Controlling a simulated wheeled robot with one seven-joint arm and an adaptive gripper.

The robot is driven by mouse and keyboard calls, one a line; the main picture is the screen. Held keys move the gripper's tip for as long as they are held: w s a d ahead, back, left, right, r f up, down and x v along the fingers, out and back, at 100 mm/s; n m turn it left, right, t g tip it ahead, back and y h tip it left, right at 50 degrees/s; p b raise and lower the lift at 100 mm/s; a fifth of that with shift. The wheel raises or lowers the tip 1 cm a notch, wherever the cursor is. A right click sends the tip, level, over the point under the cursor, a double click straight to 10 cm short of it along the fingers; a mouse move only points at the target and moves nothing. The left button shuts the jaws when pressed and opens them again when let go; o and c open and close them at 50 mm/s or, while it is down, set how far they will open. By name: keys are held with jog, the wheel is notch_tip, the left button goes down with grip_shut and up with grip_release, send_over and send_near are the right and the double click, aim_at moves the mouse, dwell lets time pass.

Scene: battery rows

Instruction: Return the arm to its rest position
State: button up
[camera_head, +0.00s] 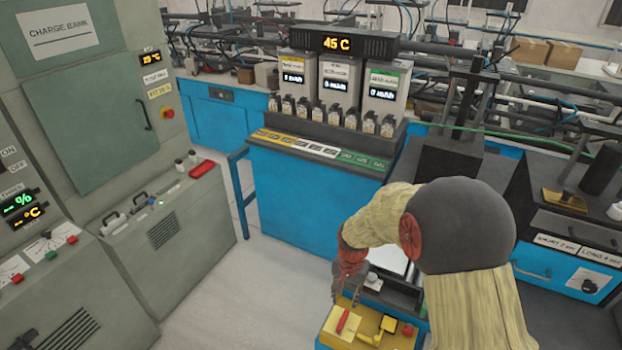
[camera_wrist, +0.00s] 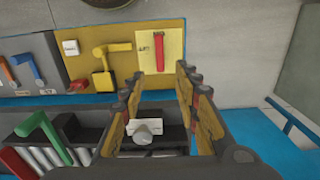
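My arm, with a dark rounded joint and a straw-coloured cover, reaches forward from the lower right in the head view. My gripper (camera_head: 347,290) hangs just above and behind a yellow panel (camera_head: 331,338). In the wrist view my gripper (camera_wrist: 162,90) has its two orange and black fingers spread apart with nothing between them. Beyond the fingertips is the yellow panel (camera_wrist: 89,28) with a red bar (camera_wrist: 160,54) on a pale label and a yellow handle (camera_wrist: 104,75). A small grey-white knobbed part (camera_wrist: 144,133) lies below, between the fingers in the picture, not held.
A blue bench (camera_head: 310,205) with a row of several small bottles (camera_head: 318,112) stands beyond my arm. A grey charging cabinet (camera_head: 90,110) fills the left. A blue-fronted unit (camera_head: 575,275) stands at right. The floor (camera_head: 240,290) between is clear.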

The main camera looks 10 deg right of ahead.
jog(key=s+r+n+t+b, duration=0.1)
jog(key=s+r+n+t, duration=0.1)
jog(key=s+r, duration=0.9)
jog(key=s+r+n+t+b, duration=0.2)
jog(key=s+r+n, duration=0.3)
jog(key=s+r, duration=0.6)
notch_tip(320, 180, up, 5)
jog(key=shift+f+t, duration=0.1)
jog(key=shift+t, duration=0.7)
jog(key=shift+d, duration=0.15)
